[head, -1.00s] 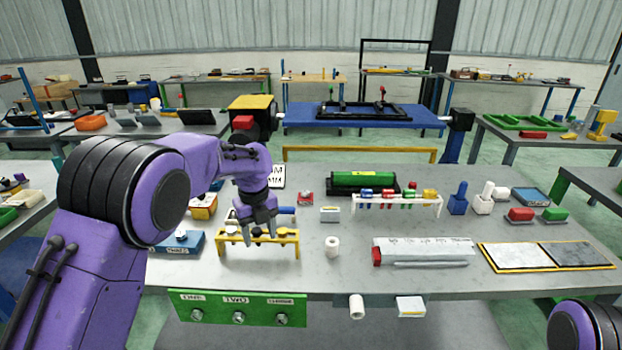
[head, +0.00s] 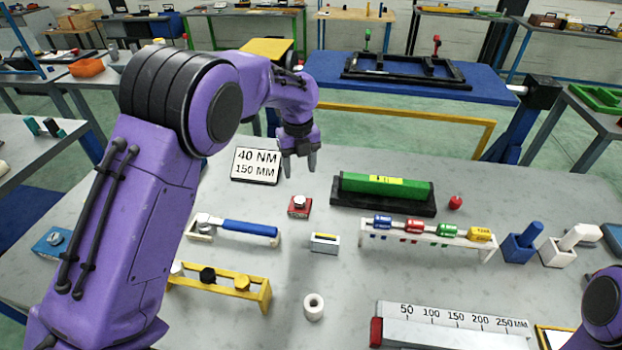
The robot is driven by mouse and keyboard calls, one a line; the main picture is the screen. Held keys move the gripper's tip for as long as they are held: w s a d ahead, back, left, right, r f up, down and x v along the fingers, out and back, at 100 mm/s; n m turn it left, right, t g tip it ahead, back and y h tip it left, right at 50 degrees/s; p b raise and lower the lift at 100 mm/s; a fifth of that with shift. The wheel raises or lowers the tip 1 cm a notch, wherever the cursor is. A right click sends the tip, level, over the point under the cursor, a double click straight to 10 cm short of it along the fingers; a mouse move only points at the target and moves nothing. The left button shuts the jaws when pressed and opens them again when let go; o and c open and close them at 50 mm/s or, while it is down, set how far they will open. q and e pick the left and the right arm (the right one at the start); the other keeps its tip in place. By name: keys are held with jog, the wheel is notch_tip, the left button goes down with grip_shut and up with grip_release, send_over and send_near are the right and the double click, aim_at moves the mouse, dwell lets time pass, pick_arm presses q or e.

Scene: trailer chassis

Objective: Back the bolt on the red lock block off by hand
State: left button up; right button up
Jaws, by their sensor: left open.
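The red lock block (head: 299,211) sits on the grey table (head: 300,263), left of centre. A silver bolt head (head: 299,201) shows on its top. My left gripper (head: 299,172) points down, jaws open and empty. In the picture it hangs just above the bolt and apart from it; the exact height and depth gap cannot be told. My right gripper is out of view; only a purple part of my right arm shows at the lower right edge.
A sign reading 40 NM, 150 MM (head: 255,165) lies left of the gripper. A green level (head: 385,187) on a black base is to the right. A blue-handled wrench (head: 250,229), a small white block (head: 325,242) and a yellow rack (head: 222,283) are nearer the front.

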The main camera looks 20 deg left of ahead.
pick_arm(q)
jog(key=p, duration=0.2)
send_over(299, 199)
jog(key=f, duration=0.4)
jog(key=shift+s+f, duration=0.3)
jog(key=shift+f, duration=0.1)
jog(key=f, duration=0.2)
jog(key=w+f, duration=0.1)
jog(key=f, duration=0.2)
jog(key=shift+f+p, duration=0.15)
jog(key=shift+p, duration=0.25)
jog(key=shift+s, duration=0.3)
jog(key=shift+c, duration=0.3)
jog(key=shift+w, duration=0.1)
jog(key=c, duration=1)
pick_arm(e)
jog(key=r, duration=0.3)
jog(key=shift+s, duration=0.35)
